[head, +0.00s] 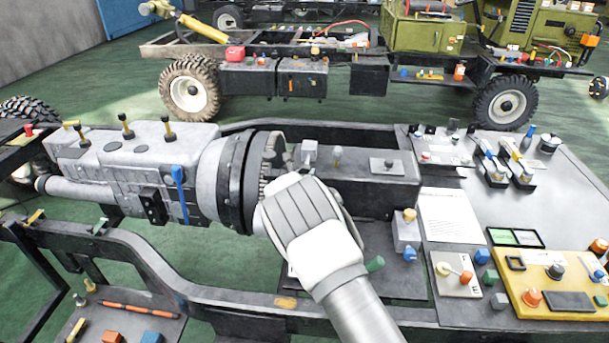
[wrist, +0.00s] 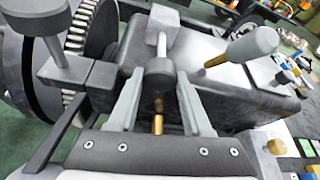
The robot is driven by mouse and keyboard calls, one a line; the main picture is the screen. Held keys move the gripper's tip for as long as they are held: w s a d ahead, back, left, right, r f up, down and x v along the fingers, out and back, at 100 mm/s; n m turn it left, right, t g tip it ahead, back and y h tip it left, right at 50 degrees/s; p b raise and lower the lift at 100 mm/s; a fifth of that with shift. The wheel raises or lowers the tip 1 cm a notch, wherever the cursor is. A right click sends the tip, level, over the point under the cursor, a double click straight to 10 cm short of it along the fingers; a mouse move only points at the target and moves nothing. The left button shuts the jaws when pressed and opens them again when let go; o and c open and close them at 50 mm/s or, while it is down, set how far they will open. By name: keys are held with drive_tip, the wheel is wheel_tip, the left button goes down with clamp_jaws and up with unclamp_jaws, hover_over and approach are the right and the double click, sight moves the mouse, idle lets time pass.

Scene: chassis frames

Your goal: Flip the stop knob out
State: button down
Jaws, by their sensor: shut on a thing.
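In the wrist view, my gripper (wrist: 159,84) has one pale finger on each side of a dark round knob (wrist: 159,74), with a brass stem (wrist: 158,118) on its near side. This appears to be the stop knob, and the gripper is shut on it. A light grey stem and block (wrist: 163,20) stand just beyond the knob. In the head view, my white hand (head: 305,222) is over the right end of the grey gearbox housing (head: 140,150). It hides the fingers and the held knob there.
A large grey knob (wrist: 38,20) and a toothed ring (wrist: 76,35) are close on the left. A panel with a yellow control box (head: 520,290) lies to the right.

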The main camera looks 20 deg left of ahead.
drive_tip(key=c, duration=0.7)
unclamp_jaws()
drive_tip(key=shift+s+f, duration=0.2)
drive_tip(key=shift+f, duration=0.05)
drive_tip(key=o, duration=0.4)
drive_tip(key=shift+r, duration=0.2)
drive_tip(key=shift+c, duration=0.2)
drive_tip(key=shift+s, duration=0.1)
drive_tip(key=b+v, duration=0.1)
drive_tip(key=v, duration=1.6)
drive_tip(key=shift+s, duration=0.2)
